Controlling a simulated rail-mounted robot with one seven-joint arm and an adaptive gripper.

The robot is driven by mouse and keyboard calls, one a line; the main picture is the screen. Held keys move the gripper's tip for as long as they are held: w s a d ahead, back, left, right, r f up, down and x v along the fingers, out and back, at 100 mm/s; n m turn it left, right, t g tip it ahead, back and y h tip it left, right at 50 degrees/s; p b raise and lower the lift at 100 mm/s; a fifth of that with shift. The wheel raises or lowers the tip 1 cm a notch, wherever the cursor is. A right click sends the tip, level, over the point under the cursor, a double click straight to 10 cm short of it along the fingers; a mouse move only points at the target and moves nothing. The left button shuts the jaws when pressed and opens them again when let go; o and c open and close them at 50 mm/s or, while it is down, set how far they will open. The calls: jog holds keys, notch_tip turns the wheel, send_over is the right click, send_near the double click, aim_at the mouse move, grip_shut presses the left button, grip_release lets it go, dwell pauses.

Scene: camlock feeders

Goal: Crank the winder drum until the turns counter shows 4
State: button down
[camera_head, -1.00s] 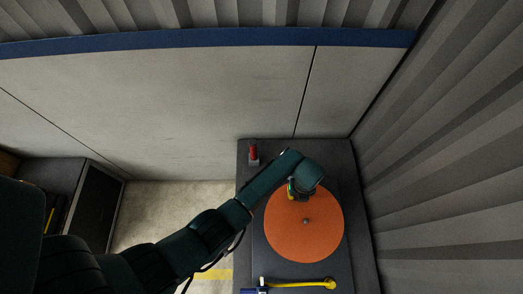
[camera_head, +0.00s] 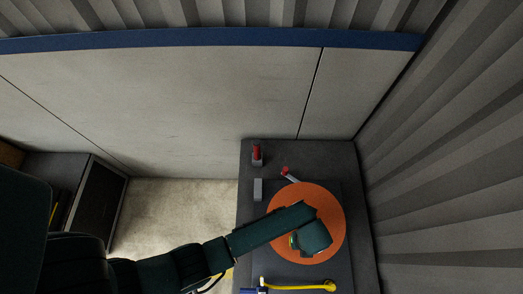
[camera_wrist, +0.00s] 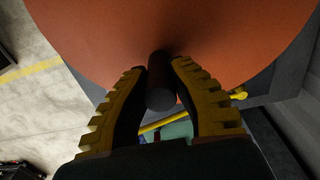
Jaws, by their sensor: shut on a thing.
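The winder drum is a large orange disc (camera_head: 330,215) lying flat on a dark bench; its orange face also fills the top of the wrist view (camera_wrist: 230,30). My gripper (camera_wrist: 160,68) has its two yellow-ribbed fingers closed around a dark round crank handle (camera_wrist: 161,97) that stands out from the disc. In the head view my gripper (camera_head: 296,243) is over the near-left part of the disc, and my wrist hides the handle and the disc's middle. I cannot make out a turns counter or any number.
A red-topped post (camera_head: 257,153) stands at the bench's (camera_head: 320,155) far left corner. A red-tipped lever (camera_head: 287,173) and a small grey block (camera_head: 258,189) are beside the disc. A yellow bar (camera_head: 300,286) lies along the near side. A corrugated wall (camera_head: 440,190) is close on the right.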

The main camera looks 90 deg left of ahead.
jog(key=shift+f, duration=0.1)
jog(key=shift+w+d+b, duration=0.25)
jog(key=shift+w+b, duration=0.25)
jog(key=shift+w, duration=1.1)
grip_release()
notch_tip(320, 180, up, 8)
jog(key=p, duration=0.8)
